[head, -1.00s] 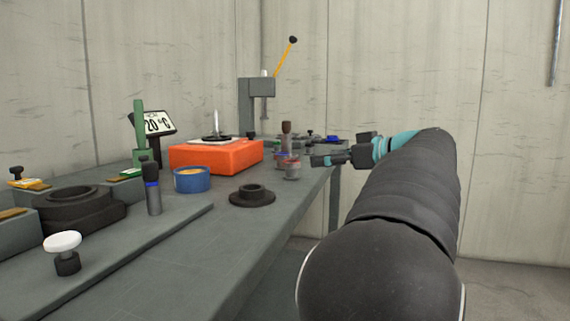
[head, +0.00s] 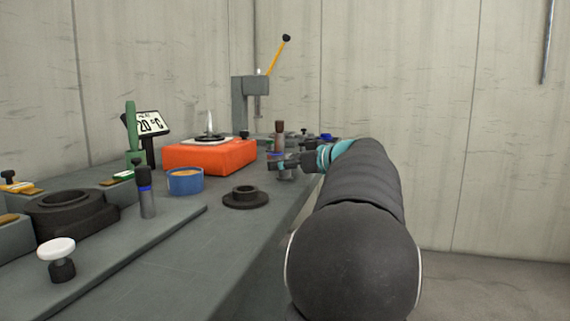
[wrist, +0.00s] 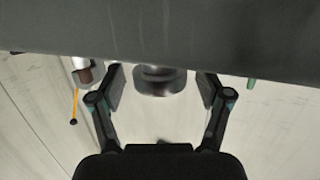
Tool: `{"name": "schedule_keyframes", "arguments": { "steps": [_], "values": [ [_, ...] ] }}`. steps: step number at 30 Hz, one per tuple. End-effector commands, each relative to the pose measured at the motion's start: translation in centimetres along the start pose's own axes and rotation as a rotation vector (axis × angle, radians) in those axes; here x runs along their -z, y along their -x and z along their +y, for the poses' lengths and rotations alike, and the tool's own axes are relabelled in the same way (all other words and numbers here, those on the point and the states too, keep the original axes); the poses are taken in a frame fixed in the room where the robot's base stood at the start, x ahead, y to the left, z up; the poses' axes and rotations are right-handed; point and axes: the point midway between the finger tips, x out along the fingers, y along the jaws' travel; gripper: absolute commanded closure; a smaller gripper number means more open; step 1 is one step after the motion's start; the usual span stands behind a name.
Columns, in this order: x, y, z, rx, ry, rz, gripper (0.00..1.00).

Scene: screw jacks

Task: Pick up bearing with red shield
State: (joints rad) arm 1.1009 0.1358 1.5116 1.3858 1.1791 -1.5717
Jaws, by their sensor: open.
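A small round grey stack (head: 286,175) stands near the bench's right edge. A second ago its top looked reddish; my gripper now hides that top in the head view, so I cannot confirm a red shield. My gripper (head: 283,163) is at the stack's height, reaching over the bench edge from the right. In the wrist view, a blurred round grey part (wrist: 155,78) lies between the two spread fingers of my gripper (wrist: 162,85), with gaps on both sides. The gripper is open and holds nothing.
A brown-topped upright tool (head: 279,135) stands just behind the stack. An orange box (head: 210,157), a blue cup (head: 185,181) and a black flanged ring (head: 246,198) are to the left. A press with a yellow lever (head: 277,58) stands at the back.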

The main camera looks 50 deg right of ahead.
Motion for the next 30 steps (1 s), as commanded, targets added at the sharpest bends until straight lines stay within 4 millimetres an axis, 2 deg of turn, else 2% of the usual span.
{"name": "schedule_keyframes", "arguments": {
  "steps": [7,8,15,16,25,30],
  "values": [
    [0.0,-0.3,0.0,0.0,0.0,0.0,0.23],
    [0.0,-0.3,0.0,0.0,0.0,0.0,0.25],
    [0.0,-0.2,0.0,0.0,0.0,0.0,0.85],
    [0.0,-0.2,0.0,0.0,0.0,0.0,0.91],
    [0.1,-0.2,0.0,0.0,0.0,0.001,0.91],
    [1.1,0.0,0.0,0.0,0.002,0.001,0.91]
  ]
}}
